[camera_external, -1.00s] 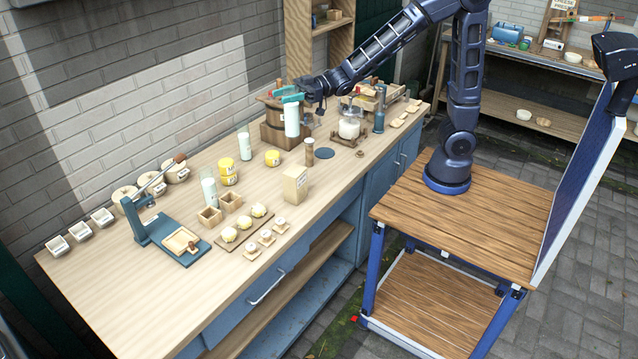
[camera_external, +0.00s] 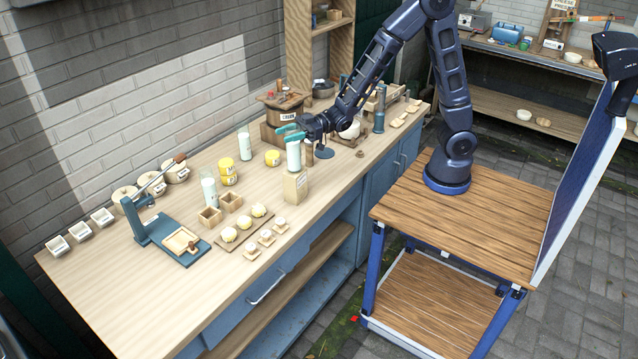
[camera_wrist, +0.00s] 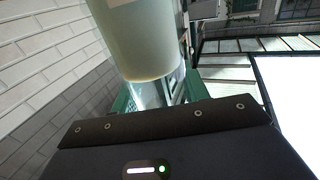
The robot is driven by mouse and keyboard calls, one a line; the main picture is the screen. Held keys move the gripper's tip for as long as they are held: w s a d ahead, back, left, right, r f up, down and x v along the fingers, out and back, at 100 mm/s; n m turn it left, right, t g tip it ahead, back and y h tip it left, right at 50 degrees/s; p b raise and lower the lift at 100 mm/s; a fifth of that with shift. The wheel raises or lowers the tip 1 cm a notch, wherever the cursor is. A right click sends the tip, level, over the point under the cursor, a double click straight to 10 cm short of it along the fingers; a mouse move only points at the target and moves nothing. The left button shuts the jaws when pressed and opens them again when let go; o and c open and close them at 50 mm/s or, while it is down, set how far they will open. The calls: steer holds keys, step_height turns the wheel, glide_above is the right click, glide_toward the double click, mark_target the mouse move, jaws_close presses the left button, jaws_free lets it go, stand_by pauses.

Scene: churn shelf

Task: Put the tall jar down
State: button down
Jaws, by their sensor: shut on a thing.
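The tall jar (camera_external: 293,157), clear with pale milky contents, is upright in my gripper (camera_external: 291,134). The teal fingers are shut on its upper part. In the external view the jar's lower end overlaps a small tan box (camera_external: 295,187); I cannot tell whether the jar is above it or behind it. In the wrist view the jar (camera_wrist: 145,40) fills the upper middle, between the green fingers (camera_wrist: 150,95). Two similar tall jars stand on the bench, one at the back (camera_external: 244,145) and one farther left (camera_external: 209,188).
The wooden bench (camera_external: 110,275) carries yellow tubs (camera_external: 228,172), a board of yellow rounds (camera_external: 240,231), small open boxes (camera_external: 210,217) and a blue lever press (camera_external: 150,225). A wooden churn (camera_external: 283,115) stands behind my gripper. Bench surface is bare at the front left.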

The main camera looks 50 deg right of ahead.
steer(key=shift+f, duration=0.35)
steer(key=c, duration=0.7)
jaws_free()
